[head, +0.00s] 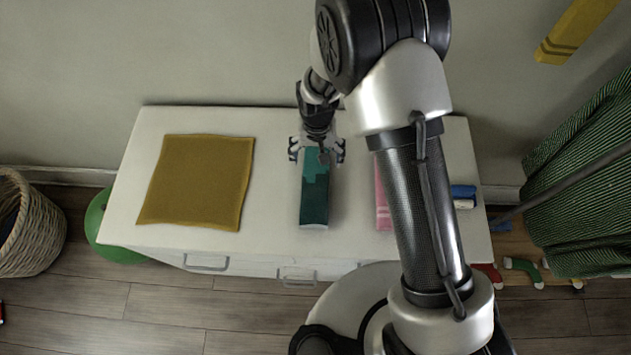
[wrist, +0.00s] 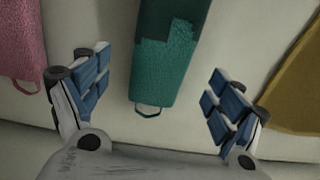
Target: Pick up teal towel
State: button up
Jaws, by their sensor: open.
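The teal towel (head: 315,199) lies folded in a long narrow strip on the white cabinet top, with a lighter teal end and a darker end. In the wrist view the towel (wrist: 162,75) runs up from between the fingers, its lighter end with a small loop nearest me. My gripper (head: 317,150) is over the towel's far end in the head view. In the wrist view my gripper (wrist: 155,115) is open, with a blue-padded finger on each side of the towel and clear space between. Nothing is held.
On the white cabinet (head: 275,150), a mustard cloth (head: 197,183) lies left of the towel. A pink towel (head: 382,205), partly hidden by my arm, lies right. Blue rolled items (head: 463,192) sit at the right edge. The wall is close behind.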

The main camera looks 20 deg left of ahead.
aim_at(316, 165)
notch_tip(316, 165, down, 6)
jog(key=shift+a+r+b, duration=0.1)
jog(key=shift+r+b, duration=0.05)
jog(key=shift+b, duration=0.6)
jog(key=shift+c, duration=0.6)
jog(key=c, duration=1.3)
jog(key=shift+o, duration=0.2)
jog(key=shift+r, duration=0.15)
